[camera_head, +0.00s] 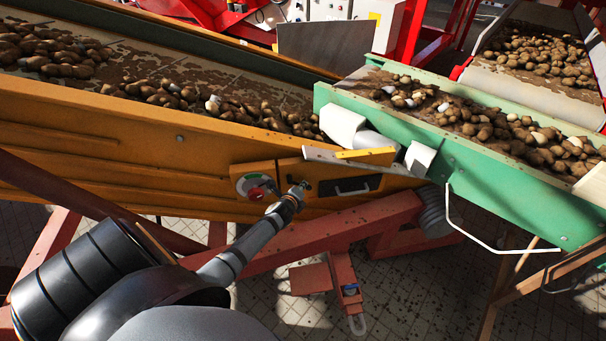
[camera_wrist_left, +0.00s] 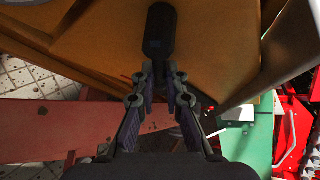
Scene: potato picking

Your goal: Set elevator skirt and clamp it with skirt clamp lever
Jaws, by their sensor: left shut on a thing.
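My left gripper (camera_head: 301,188) reaches in from the left to the orange elevator's side, just right of a round plate with a red knob. In the left wrist view the gripper (camera_wrist_left: 158,76) is shut, with its fingertips at the lower end of a black handle (camera_wrist_left: 158,30), which appears to be the skirt clamp lever. The handle's far end lies against the orange wall. A light grey strip (camera_head: 325,157) with a yellow edge, apparently the elevator skirt, lies slanted along the elevator's top edge, reaching toward the green conveyor. My right gripper is not in view.
The orange elevator (camera_head: 130,150) carries potatoes toward the green conveyor (camera_head: 500,185). A red round knob (camera_head: 256,192) and a dark panel with a handle (camera_head: 352,189) flank my gripper. Red frame beams (camera_head: 300,240) lie below. A white bent rod (camera_head: 480,240) hangs from the conveyor.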

